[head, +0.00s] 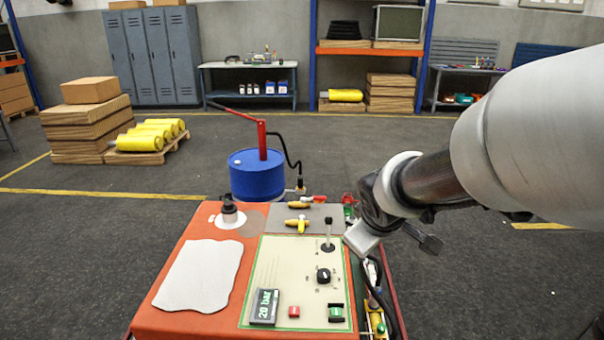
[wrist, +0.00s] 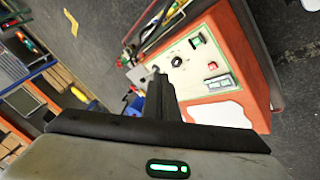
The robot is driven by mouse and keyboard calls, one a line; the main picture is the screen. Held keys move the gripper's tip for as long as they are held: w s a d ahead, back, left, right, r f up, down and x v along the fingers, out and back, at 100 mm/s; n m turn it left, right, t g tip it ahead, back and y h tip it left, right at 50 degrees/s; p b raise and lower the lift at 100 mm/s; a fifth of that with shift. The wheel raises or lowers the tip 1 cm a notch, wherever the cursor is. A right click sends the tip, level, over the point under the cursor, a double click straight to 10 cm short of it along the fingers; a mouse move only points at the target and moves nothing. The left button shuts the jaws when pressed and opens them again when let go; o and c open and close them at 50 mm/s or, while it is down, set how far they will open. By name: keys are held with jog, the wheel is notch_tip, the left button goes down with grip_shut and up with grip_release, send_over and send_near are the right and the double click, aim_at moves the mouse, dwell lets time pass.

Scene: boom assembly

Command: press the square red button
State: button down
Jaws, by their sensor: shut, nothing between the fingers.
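The square red button (head: 294,311) is on the front part of a cream control panel (head: 275,270). It sits between a pressure display (head: 264,306) reading 20 bar and a green-and-black switch (head: 336,313). In the wrist view the red button (wrist: 211,66) shows small, beyond and to the right of my fingers. My gripper (wrist: 158,78) is shut and empty, its dark fingers together. In the head view my arm's end is by the panel's right edge, apart from the button; I cannot make out the fingertips there.
A white sheet (head: 200,275) lies on the orange cabinet top (head: 165,320). Yellow-handled valves (head: 299,223) and a blue drum (head: 257,178) are behind. Black hoses (head: 380,290) run along the right side.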

jog(key=w+a+f+n+y+b, duration=0.1)
jog(key=w+a+f+n+y, duration=0.2)
jog(key=f, duration=0.5)
jog(key=w+a+f+n+y+b, duration=0.1)
jog(key=w+a+f+n+b, duration=0.15)
jog(key=w+a+f, duration=0.35)
jog(key=n+y, duration=0.3)
jog(key=n, duration=0.1)
send_over(297, 313)
notch_tip(297, 313, down, 9)
jog(key=shift+w+m+b, duration=0.1)
jog(key=shift+m+b, duration=0.15)
jog(key=shift+b, duration=0.15)
notch_tip(297, 313, down, 9)
jog(key=b, duration=0.8)
jog(key=shift+r, duration=0.15)
jog(key=shift+f+b, duration=0.4)
jog(key=shift+f, duration=0.05)
